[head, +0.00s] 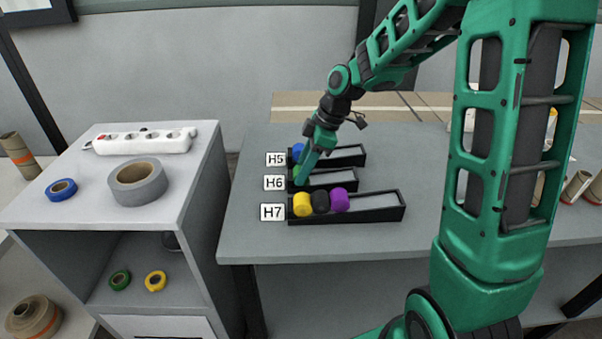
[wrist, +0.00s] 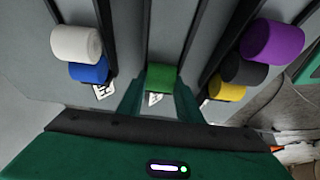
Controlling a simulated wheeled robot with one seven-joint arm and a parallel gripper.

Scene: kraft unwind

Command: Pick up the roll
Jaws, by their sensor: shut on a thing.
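My gripper (head: 300,181) reaches down into the middle black tray, beside the label H6 (head: 274,183). In the wrist view my gripper (wrist: 160,92) has its fingers on either side of a small green roll (wrist: 161,77) and is shut on it. The green roll is at the label end of the tray, and I cannot tell whether it still touches the tray floor. In the head view the fingers largely cover it.
The H5 tray holds a blue roll (wrist: 89,70) and a white roll (wrist: 76,43). The H7 tray holds yellow (head: 303,204), black (head: 320,202) and purple (head: 340,199) rolls. Grey tape (head: 138,182), blue tape (head: 61,190) and a power strip (head: 142,141) lie on the left cabinet.

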